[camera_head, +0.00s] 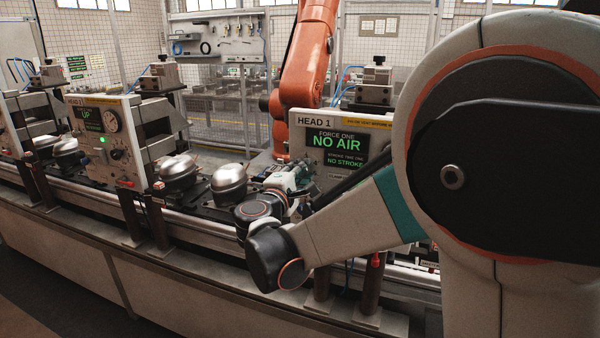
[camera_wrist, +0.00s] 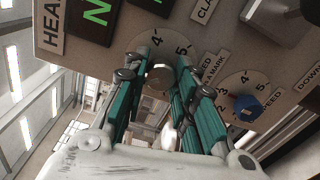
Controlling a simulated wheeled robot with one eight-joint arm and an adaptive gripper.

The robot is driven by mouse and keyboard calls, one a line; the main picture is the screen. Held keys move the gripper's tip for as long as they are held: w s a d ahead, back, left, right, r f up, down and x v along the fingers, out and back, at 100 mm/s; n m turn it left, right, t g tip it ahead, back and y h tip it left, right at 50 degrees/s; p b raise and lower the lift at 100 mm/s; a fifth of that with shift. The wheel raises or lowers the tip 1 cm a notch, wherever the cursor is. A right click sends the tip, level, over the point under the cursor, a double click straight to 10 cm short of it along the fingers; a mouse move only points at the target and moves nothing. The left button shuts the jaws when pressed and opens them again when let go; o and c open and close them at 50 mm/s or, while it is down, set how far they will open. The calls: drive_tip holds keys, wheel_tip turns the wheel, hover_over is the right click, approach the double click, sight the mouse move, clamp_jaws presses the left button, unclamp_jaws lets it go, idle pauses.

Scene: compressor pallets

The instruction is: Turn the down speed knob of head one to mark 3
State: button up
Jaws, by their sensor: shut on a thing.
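The HEAD 1 panel (camera_head: 296,138) stands upright behind my arm, its lower part hidden. In the wrist view, my gripper (camera_wrist: 164,80) has its teal fingers on either side of a round grey-brown knob (camera_wrist: 160,79) and is shut on it. That knob's dial shows marks 4 and 5; its other marks and pointer are hidden. A blue knob (camera_wrist: 246,108) on a second numbered dial (camera_wrist: 242,84) sits to the right, clear of the fingers. Part of the word DOWN shows beside it. I cannot tell fully which label belongs to the held knob. In the head view the gripper (camera_head: 290,178) is partly hidden.
The HEAD 1 display (camera_head: 336,146) reads NO AIR and NO STROKE. A second head panel (camera_head: 126,165) stands at left, with silver domed compressors (camera_head: 229,183) on the line. An orange robot arm (camera_head: 302,70) stands behind. A grey block (camera_wrist: 275,18) juts out at the wrist view's upper right.

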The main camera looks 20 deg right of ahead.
drive_tip(key=shift+m, duration=3.8)
drive_tip(key=o, duration=1.1)
drive_tip(key=shift+c, duration=0.2)
